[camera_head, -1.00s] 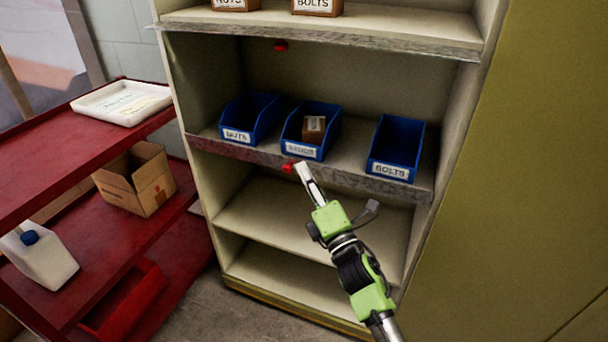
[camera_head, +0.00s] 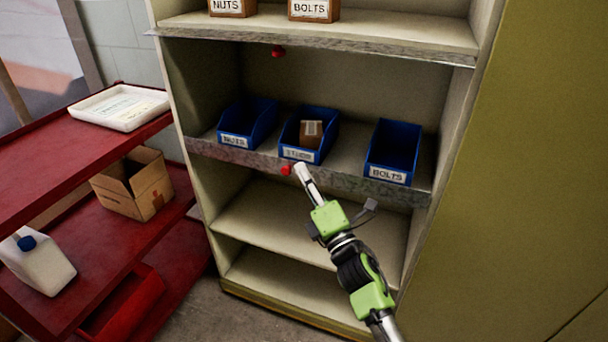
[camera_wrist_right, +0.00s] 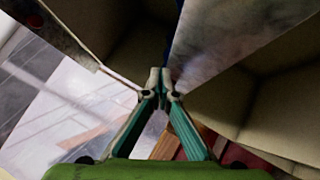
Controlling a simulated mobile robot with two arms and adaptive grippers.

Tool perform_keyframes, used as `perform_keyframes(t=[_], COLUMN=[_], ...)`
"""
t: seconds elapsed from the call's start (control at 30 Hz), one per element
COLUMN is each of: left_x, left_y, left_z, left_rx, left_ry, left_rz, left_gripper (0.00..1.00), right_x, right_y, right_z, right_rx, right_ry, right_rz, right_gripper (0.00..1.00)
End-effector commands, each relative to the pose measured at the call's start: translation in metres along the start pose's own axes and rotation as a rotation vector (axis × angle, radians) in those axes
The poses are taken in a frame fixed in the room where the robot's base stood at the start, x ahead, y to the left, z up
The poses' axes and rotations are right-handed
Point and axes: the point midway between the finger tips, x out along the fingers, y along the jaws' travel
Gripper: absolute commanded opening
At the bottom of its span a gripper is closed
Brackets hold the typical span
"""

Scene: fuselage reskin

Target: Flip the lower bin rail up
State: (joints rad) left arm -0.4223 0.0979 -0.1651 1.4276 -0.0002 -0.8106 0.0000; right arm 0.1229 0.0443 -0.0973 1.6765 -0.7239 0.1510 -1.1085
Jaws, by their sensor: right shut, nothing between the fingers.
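The lower bin rail (camera_head: 229,154) is a worn grey metal strip along the front edge of the middle shelf, below the blue bins. A red knob (camera_head: 286,170) sits at its lower edge. My right gripper (camera_head: 300,168) is shut and empty, its tips just right of the knob at the rail's underside. I cannot tell whether they touch the rail. In the right wrist view the closed fingertips (camera_wrist_right: 160,74) are beside a grey metal strip. My left gripper is out of view.
Blue bins labelled NUTS (camera_head: 248,122), STUDS (camera_head: 309,134) and BOLTS (camera_head: 393,150) stand behind the rail. The upper shelf has its own rail (camera_head: 350,47) and red knob (camera_head: 278,52). The shelf below (camera_head: 290,215) is empty. A red cart (camera_head: 70,165) stands at left.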

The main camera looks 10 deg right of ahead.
Motion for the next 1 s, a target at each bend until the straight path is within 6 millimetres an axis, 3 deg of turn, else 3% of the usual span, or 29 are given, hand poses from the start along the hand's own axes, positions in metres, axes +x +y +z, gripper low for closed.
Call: perform_keyframes(t=[0.17, 0.7, 1.0], left_x=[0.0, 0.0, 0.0], left_y=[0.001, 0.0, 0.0], left_z=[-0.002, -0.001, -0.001], left_rx=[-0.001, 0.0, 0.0], left_ry=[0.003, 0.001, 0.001], left_rz=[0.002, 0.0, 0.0], left_gripper=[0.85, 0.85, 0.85], right_x=[-0.01, -0.107, -0.121], right_y=[0.0, -0.001, 0.0], right_z=[0.0, 0.0, 0.0], right_rx=[0.0, 0.001, 0.0], right_ry=[-0.001, -0.001, 0.0], right_rz=[-0.001, -0.002, 0.0], right_gripper=[0.0, 0.0, 0.0])
